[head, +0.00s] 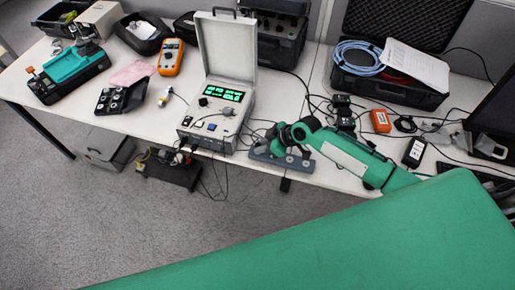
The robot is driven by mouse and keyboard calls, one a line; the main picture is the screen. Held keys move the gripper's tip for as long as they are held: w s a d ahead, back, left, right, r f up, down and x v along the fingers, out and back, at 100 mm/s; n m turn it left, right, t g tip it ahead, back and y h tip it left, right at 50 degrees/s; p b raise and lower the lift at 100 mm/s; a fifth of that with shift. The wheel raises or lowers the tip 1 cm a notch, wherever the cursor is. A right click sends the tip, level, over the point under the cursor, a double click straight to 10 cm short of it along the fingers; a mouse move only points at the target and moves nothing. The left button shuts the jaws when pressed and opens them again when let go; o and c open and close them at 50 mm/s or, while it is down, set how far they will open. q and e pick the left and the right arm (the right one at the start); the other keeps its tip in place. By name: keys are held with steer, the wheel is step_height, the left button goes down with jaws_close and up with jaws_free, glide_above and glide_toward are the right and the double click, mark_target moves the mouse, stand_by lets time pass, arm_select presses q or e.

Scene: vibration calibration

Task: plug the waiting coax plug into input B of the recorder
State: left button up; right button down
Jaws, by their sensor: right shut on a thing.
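A pale instrument case with its lid raised and green digits lit on its panel (205,119), which looks like the recorder, stands mid-table. Small knobs and sockets show on its panel, but I cannot read which is input B. My right gripper (270,146) is just right of it, low over a grey block (299,163) with several round fittings at the table's front edge. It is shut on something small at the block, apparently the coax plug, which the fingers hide. I cannot tell whether the plug is clear of the block. My left gripper is not in view.
An orange meter (171,57), a black box with round parts (121,97) and a green-and-black device (70,72) lie left. Dark cables run around the case and hang off the front edge. An open black case (390,92) and an orange box (380,121) are right.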

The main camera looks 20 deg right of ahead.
steer(key=shift+r+p, duration=1.45)
steer(key=shift+r, duration=0.3)
steer(key=shift+a+r+n+g+h+p, duration=0.1)
steer(key=shift+a+n+g+h+p, duration=0.3)
steer(key=shift+a+n+p, duration=0.2)
steer(key=a+n+h+p, duration=0.1)
steer(key=a+n+g+h+p, duration=0.1)
steer(key=a+n, duration=0.1)
steer(key=a+f+n+g+h+p, duration=0.1)
steer(key=shift+s+a+n+h, duration=0.25)
steer(key=shift+a+n+h, duration=0.05)
steer(key=shift+n+h, duration=0.1)
steer(key=a+f+n+t+h+b, duration=0.2)
steer(key=a+f+n+t+h, duration=0.1)
steer(key=a+n+h, duration=0.8)
steer(key=shift+w+a+f+n+t+h+b, duration=0.3)
steer(key=shift+f+n+h, duration=0.15)
steer(key=shift+n, duration=1.35)
